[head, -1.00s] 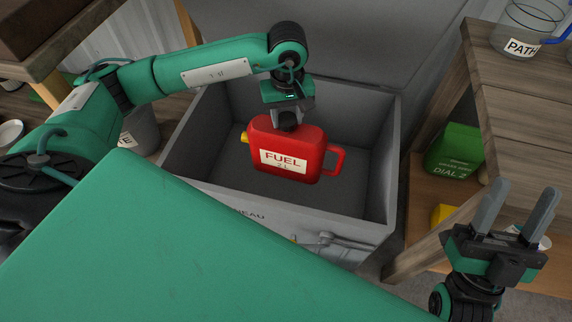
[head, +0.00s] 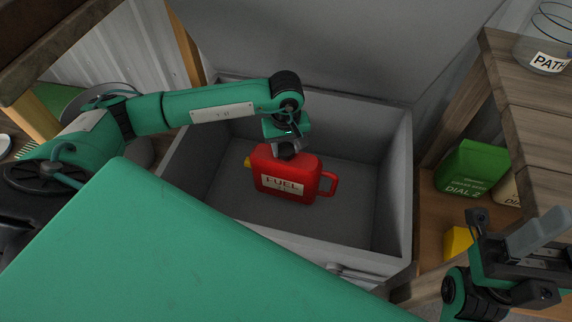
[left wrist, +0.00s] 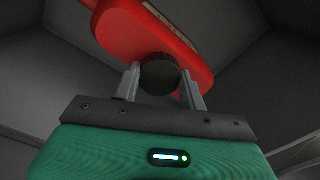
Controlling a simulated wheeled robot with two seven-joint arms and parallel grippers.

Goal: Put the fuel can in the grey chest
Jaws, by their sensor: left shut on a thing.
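The red fuel can (head: 287,174), with a white FUEL label and a yellow spout, hangs upright inside the open grey chest (head: 404,185). My left gripper (head: 287,150) is above it and shut on its dark round cap. In the left wrist view the gripper's two fingers (left wrist: 160,80) stand on either side of the cap, with the red can (left wrist: 155,35) beyond. I cannot tell whether the can's base touches the chest floor. My right gripper (head: 538,238) is at the lower right, outside the chest, with its fingers apart and nothing between them.
The chest's lid (head: 340,40) stands raised at the back. A wooden shelf unit (head: 535,130) on the right holds a glass jar (head: 547,50) and a green bag (head: 471,168). Chest floor to the right of the can is clear.

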